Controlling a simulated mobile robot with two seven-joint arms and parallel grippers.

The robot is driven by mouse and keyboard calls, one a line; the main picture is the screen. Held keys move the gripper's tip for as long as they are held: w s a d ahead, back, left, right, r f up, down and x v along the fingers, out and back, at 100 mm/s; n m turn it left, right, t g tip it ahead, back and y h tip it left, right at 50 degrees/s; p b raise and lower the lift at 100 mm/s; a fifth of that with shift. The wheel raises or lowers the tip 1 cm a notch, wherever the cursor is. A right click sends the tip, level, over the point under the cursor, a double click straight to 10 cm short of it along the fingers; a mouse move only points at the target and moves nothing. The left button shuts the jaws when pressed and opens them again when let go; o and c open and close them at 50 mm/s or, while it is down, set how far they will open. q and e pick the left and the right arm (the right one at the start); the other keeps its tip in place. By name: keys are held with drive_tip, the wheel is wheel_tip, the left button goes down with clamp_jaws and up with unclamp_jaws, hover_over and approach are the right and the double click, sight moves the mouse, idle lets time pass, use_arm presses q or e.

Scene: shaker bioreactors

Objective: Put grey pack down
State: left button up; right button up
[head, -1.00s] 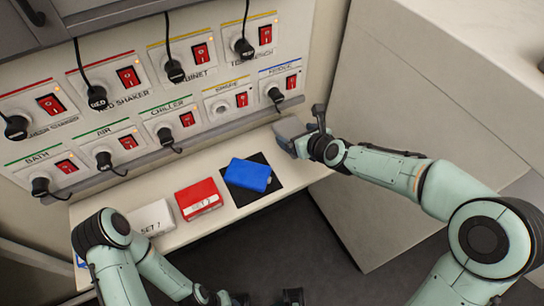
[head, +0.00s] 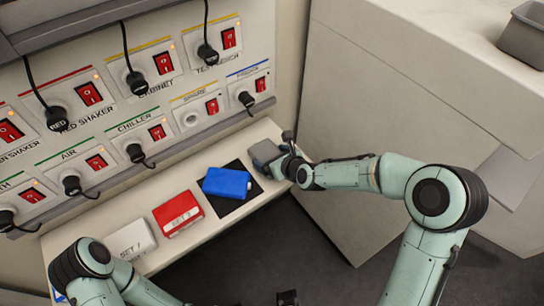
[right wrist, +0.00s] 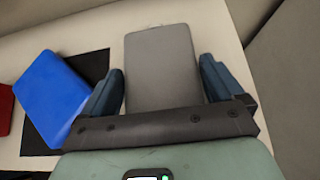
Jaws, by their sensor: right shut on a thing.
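The grey pack (head: 264,151) is at the right end of the white shelf, right of the blue pack. My right gripper (head: 275,156) is shut on it. In the right wrist view the grey pack (right wrist: 162,72) lies between the two blue-grey fingers, its far end pointing away from the palm. I cannot tell whether its underside touches the shelf. My left arm comes in at the lower left. A dark part at the bottom edge may belong to my left gripper (head: 287,298), and its jaws cannot be made out.
A blue pack (head: 226,184) lies on a black mat (head: 240,205). A red pack (head: 178,213) and a white pack (head: 131,239) are further left on the shelf (head: 205,228). The switch panel (head: 150,110) with plugs and cables rises behind. A pale cabinet wall is at the right.

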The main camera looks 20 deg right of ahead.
drive_tip(key=o, duration=0.9)
drive_tip(key=shift+f, duration=0.15)
drive_tip(key=shift+r, duration=0.3)
drive_tip(key=v, duration=0.6)
drive_tip(key=shift+d+p, duration=0.2)
drive_tip(key=shift+p, duration=0.15)
drive_tip(key=p+v, duration=0.4)
drive_tip(key=v, duration=0.2)
drive_tip(key=shift+a, duration=0.2)
drive_tip(key=shift+f, duration=0.1)
